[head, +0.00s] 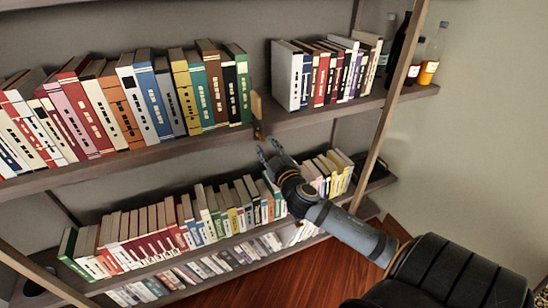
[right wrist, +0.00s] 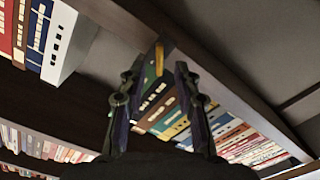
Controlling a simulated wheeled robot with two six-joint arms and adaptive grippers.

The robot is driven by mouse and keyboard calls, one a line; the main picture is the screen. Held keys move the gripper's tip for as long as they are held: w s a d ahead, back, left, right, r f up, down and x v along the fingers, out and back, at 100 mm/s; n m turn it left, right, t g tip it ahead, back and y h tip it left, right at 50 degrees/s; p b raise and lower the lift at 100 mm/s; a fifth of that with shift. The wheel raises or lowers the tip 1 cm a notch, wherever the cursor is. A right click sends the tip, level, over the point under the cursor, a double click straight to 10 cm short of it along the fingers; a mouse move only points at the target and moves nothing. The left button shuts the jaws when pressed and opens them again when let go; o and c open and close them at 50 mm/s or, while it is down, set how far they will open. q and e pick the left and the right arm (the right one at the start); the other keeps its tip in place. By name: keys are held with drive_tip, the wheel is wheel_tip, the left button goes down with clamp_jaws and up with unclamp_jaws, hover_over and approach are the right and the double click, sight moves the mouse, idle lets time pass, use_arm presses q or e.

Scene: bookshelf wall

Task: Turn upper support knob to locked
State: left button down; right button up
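The upper support is a small tan upright piece (head: 257,104) on the upper shelf, just right of the green book. A small brass-coloured knob (head: 258,131) sits below it at the shelf's front edge. In the right wrist view a narrow yellow piece (right wrist: 159,58), likely the knob, shows at the shelf edge between my fingertips. My right gripper (head: 270,149) is open and empty, just below and in front of the knob; its spread fingers also show in the right wrist view (right wrist: 158,72). I cannot tell the knob's exact setting. My left gripper is out of view.
Rows of books (head: 150,95) fill the upper shelf (head: 200,139) left of the support. Another group (head: 325,70) stands to its right, across a gap. Bottles (head: 431,58) stand at the right end. A lower shelf with books (head: 180,228) lies beneath my right arm. A slanted post (head: 390,100) stands at right.

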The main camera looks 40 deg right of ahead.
drive_tip(key=v, duration=0.8)
drive_tip(key=shift+d, duration=0.1)
